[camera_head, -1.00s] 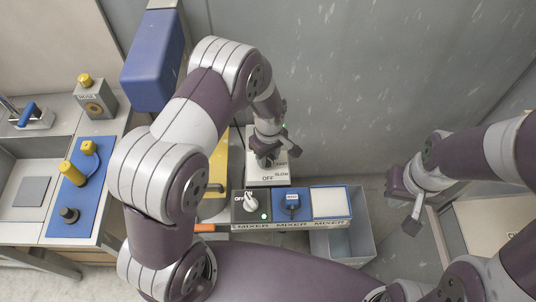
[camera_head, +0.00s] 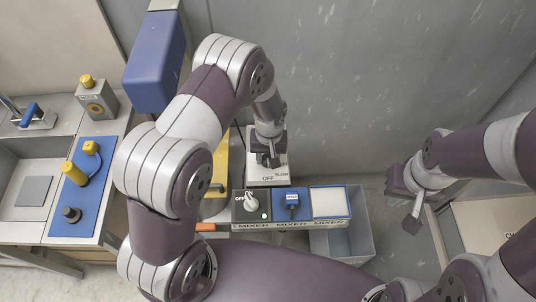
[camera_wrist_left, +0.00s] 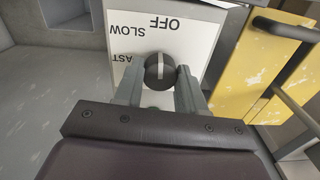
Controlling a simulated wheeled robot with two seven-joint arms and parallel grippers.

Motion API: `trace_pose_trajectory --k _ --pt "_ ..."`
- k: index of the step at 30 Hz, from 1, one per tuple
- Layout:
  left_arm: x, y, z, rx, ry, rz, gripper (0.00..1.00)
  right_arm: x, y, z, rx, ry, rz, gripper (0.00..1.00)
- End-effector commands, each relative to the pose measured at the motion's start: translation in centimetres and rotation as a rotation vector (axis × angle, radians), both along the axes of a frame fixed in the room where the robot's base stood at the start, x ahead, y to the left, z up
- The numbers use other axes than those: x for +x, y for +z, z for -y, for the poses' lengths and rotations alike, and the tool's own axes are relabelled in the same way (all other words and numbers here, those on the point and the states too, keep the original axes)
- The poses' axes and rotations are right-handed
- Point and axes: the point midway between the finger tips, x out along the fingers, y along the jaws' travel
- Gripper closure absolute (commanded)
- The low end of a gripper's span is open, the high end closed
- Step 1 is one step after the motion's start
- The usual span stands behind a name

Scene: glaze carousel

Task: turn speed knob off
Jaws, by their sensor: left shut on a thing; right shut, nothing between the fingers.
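The speed knob (camera_wrist_left: 159,72) is dark and round with a pale stripe, on a white plate (camera_wrist_left: 185,48) marked OFF, SLOW and FAST. In the left wrist view the stripe runs nearly straight up and down, below OFF and SLOW. My left gripper (camera_wrist_left: 160,76) is shut on the knob, one finger on each side. In the head view my left gripper (camera_head: 268,158) stands over the plate (camera_head: 257,175) and mostly hides the knob. My right gripper (camera_head: 411,224) is shut and empty, well off to the right.
A mixer panel (camera_head: 290,223) with a white knob (camera_head: 251,202), a blue switch (camera_head: 292,202) and a white pad stands just in front of the plate. A yellow panel (camera_wrist_left: 246,70) with a dark handle is beside the plate. A grey bin (camera_head: 358,235) is at the right.

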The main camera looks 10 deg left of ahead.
Motion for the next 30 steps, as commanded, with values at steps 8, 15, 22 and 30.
trace_pose_trajectory --k 8,15,22,30 --pt "0.11 0.12 0.0 -0.001 -0.09 0.003 0.91 0.0 0.19 0.0 0.0 0.0 0.0 1.0" --pt "0.13 0.11 -0.01 0.0 -0.111 0.004 0.91 0.0 0.21 0.0 0.0 0.0 0.0 1.0" --pt "0.13 0.12 -0.01 0.0 -0.111 0.004 0.91 0.01 0.21 0.0 0.0 0.0 0.0 1.0" --pt "0.08 0.07 -0.01 -0.001 -0.11 0.002 0.35 0.0 0.2 0.0 0.0 0.0 0.0 1.0"
